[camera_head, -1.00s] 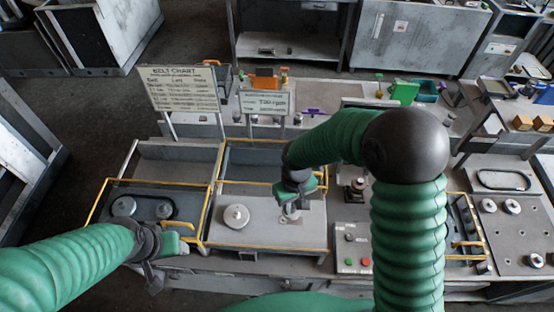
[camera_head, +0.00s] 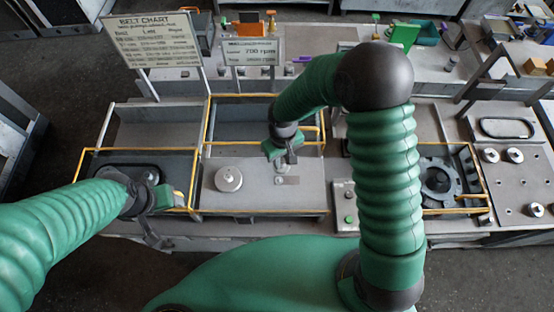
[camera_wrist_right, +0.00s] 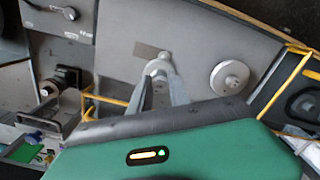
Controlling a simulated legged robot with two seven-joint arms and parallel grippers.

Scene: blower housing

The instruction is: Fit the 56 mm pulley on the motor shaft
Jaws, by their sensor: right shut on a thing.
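My right gripper (camera_head: 281,166) reaches down over the grey panel in the middle bay. In the right wrist view its two fingers (camera_wrist_right: 160,78) are shut on a small pale round piece (camera_wrist_right: 158,68), which looks like the pulley; its size cannot be read. The piece is close to the panel beside a small dark plate (camera_wrist_right: 146,50). A small metal stub (camera_wrist_right: 168,56), perhaps the motor shaft, shows just past the fingertips; whether the piece touches it I cannot tell. A larger pale stepped pulley (camera_head: 228,179) sits apart on the same panel. My left gripper (camera_head: 168,198) hangs by the left bay; its fingers are unclear.
Yellow rails (camera_head: 265,212) frame the bays. A belt chart (camera_head: 155,42) and a 700 rpm sign (camera_head: 251,51) stand behind. A button box (camera_head: 345,206) is right of the middle bay. Several round metal parts (camera_head: 490,155) lie on the right-hand plate.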

